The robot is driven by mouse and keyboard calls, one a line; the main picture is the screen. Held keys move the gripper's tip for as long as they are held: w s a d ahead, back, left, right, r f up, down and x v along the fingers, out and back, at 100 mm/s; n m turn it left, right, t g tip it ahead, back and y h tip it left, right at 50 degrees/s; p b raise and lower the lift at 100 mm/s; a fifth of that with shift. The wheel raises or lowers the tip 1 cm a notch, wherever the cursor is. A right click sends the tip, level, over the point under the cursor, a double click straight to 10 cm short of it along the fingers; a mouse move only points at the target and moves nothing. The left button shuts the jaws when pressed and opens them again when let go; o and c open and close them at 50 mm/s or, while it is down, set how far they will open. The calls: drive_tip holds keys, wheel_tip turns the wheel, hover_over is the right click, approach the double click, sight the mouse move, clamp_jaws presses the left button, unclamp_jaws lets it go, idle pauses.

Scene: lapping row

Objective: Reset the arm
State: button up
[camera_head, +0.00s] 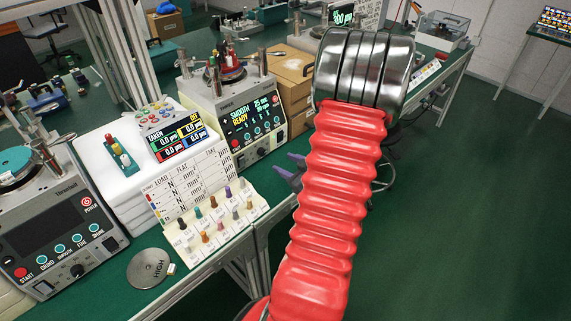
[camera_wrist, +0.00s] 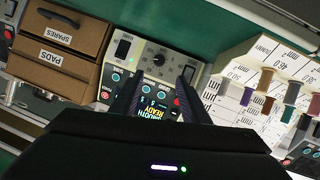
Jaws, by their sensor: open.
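My arm, with its red ribbed sleeve and chrome rings, rises through the middle of the head view. My gripper (camera_head: 288,170) shows only in part there, as dark purple fingers sticking out left of the sleeve. The rest of it is hidden behind the arm. In the wrist view my gripper (camera_wrist: 160,88) has its two dark fingers apart, with nothing held between them. Beyond them is the front panel of a lapping machine (camera_wrist: 155,62), its screen reading SMOOTH READY. The same machine (camera_head: 235,118) stands left of the arm in the head view.
A peg board (camera_head: 215,230) with several coloured pegs stands at the bench edge, left of my fingers. Another machine (camera_head: 60,225) and a round HIGH weight (camera_head: 150,268) are further left. Cardboard drawers (camera_head: 292,75) stand behind. Green floor at right is clear.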

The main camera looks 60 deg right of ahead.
idle(0.4)
drive_tip(key=s+d+f+m+g, duration=0.1)
drive_tip(key=s+f+m+g, duration=0.45)
drive_tip(key=s+g, duration=0.45)
drive_tip(key=w+a+r+n+t+y, duration=0.1)
drive_tip(key=w+a+r+n, duration=0.1)
drive_tip(key=a+r, duration=0.6)
drive_tip(key=w+a+r+n+t+y, duration=0.1)
drive_tip(key=a+r, duration=0.8)
drive_tip(key=a, duration=1.3)
drive_tip(key=w+a+r+n+t+y, duration=0.1)
drive_tip(key=w+a+r+n+y, duration=0.1)
drive_tip(key=w+a+r, duration=0.3)
drive_tip(key=a+r+n, duration=0.1)
drive_tip(key=a+r, duration=0.3)
drive_tip(key=a, duration=0.7)
drive_tip(key=shift+n+y, duration=0.35)
drive_tip(key=shift+y, duration=0.05)
